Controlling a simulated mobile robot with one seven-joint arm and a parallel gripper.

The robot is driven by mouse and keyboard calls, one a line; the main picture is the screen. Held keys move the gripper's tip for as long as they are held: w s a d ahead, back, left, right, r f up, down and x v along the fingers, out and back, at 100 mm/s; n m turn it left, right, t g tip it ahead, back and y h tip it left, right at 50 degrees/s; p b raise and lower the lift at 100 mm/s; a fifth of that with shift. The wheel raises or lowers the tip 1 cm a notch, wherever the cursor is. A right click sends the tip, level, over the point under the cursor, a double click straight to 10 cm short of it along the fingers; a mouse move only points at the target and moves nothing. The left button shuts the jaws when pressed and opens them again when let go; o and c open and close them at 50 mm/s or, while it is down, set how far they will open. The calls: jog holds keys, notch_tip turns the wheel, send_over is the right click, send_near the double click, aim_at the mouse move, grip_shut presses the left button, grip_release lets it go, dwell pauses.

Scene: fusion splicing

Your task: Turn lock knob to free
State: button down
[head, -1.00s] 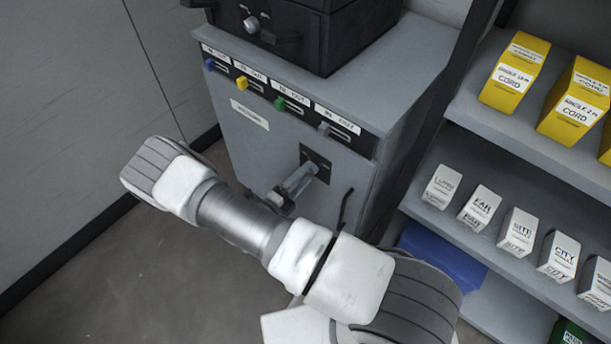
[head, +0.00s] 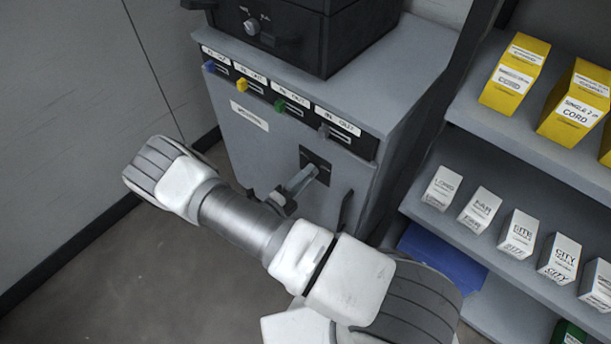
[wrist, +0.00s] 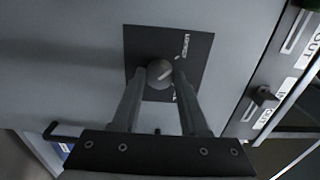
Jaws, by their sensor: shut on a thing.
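The lock knob (wrist: 160,73) is a round grey knob on a dark square plate (wrist: 190,50) on the cabinet's front. In the wrist view my gripper (wrist: 162,76) has its two fingers on either side of the knob and is shut on it. White lettering shows on the plate above and below the knob, too small to read. In the head view the plate (head: 318,160) sits below the row of coloured tabs, and my gripper (head: 302,180) reaches it from the front. The knob itself is hidden there by the fingers.
The grey cabinet (head: 262,160) carries a black box (head: 300,35) on top and blue, yellow, green and grey tabs along its front. Shelves with yellow (head: 515,75) and white boxes (head: 480,208) stand at right.

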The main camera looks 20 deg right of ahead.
jog(key=shift+m+p, duration=1.25)
jog(key=shift+m, duration=7.75)
jog(key=shift+c, duration=2.1)
grip_release()
